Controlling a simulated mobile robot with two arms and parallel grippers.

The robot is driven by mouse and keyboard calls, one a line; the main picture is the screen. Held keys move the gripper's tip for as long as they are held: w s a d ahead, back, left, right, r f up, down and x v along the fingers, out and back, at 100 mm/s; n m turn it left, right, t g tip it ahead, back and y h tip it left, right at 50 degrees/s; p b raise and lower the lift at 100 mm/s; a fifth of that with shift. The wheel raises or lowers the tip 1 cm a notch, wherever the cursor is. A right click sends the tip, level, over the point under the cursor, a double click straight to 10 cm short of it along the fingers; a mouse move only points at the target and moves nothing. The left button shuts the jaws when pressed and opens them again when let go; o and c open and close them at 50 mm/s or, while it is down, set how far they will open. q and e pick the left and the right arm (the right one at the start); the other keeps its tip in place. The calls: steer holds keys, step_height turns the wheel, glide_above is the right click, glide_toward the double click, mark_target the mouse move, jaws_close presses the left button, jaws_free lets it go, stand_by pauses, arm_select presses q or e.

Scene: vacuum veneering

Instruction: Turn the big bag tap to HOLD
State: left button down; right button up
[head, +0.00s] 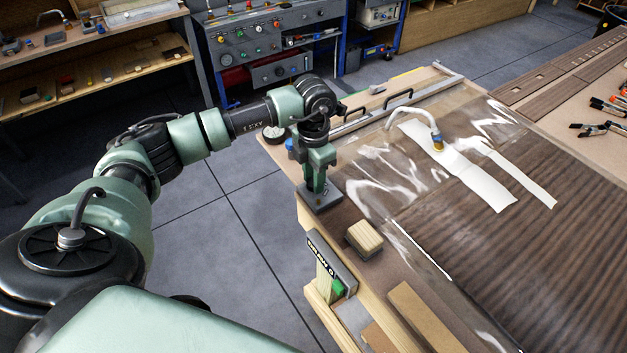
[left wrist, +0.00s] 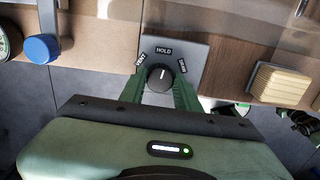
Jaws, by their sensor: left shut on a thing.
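The big bag tap is a black round knob (left wrist: 160,79) on a grey plate (left wrist: 190,52) in the left wrist view. The plate has a HOLD label at its top middle and a slanted label on each side. The knob's white mark points up, roughly at HOLD. My left gripper (left wrist: 160,92) has its green fingers on both sides of the knob and is shut on it. In the head view my left gripper (head: 318,188) points down over the plate (head: 327,201) at the table corner; the knob is mostly hidden there. My right gripper is not in view.
A wooden block (head: 364,238) stands near the plate, and a blue knob (left wrist: 41,48) is on its other side. A clear bag (head: 375,185) with a bent hose (head: 412,112) covers dark veneer (head: 520,240). A signed box (head: 330,262) hangs at the table edge.

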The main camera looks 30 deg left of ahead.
arm_select(q)
steer(key=shift+n, duration=0.6)
steer(key=shift+r, duration=0.15)
steer(key=shift+w, duration=0.1)
steer(key=c, duration=1)
jaws_free()
step_height(320, 180, up, 7)
steer(key=shift+f+b, duration=0.2)
steer(key=shift+b, duration=1.05)
steer(key=shift+r, duration=0.55)
